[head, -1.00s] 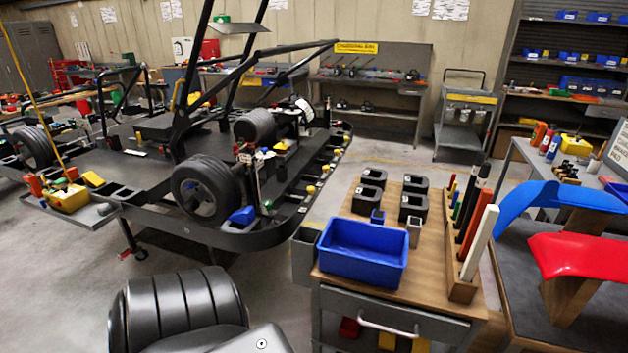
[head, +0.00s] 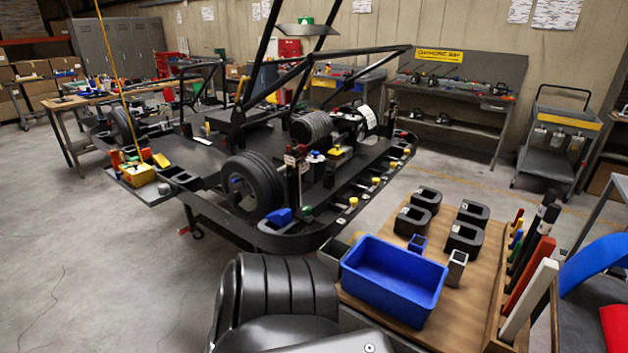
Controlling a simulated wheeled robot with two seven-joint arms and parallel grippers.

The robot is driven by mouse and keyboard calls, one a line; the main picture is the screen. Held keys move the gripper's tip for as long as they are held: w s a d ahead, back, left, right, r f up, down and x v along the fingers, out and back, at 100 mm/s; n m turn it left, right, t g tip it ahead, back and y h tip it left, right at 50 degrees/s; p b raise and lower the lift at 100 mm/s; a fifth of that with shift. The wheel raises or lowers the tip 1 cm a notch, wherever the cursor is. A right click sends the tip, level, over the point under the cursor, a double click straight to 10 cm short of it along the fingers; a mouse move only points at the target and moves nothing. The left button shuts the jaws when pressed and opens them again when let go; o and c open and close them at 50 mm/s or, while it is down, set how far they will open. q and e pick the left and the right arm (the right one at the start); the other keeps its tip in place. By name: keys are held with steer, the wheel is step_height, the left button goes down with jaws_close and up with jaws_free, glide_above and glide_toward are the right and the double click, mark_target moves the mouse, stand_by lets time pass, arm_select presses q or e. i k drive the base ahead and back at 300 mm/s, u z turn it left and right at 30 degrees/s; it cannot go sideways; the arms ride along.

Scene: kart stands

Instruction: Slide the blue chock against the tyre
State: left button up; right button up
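The blue chock (head: 279,216) is a small block on the dark kart stand's tray, at the lower right of the near tyre (head: 252,187). The tyre is black and upright, mounted on the kart at the stand's near side. The chock looks very close to the tyre's base, but I cannot tell whether they touch. Neither of my grippers is in view.
A wooden-topped cart (head: 403,213) at lower right holds a blue bin (head: 395,280), several black blocks and a tool rack. A thin post (head: 299,185) stands on the stand near the chock. Open floor (head: 100,260) lies to the left.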

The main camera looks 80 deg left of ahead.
mark_target(281, 218)
steer(key=i, duration=0.55)
steer(key=u, duration=1.75)
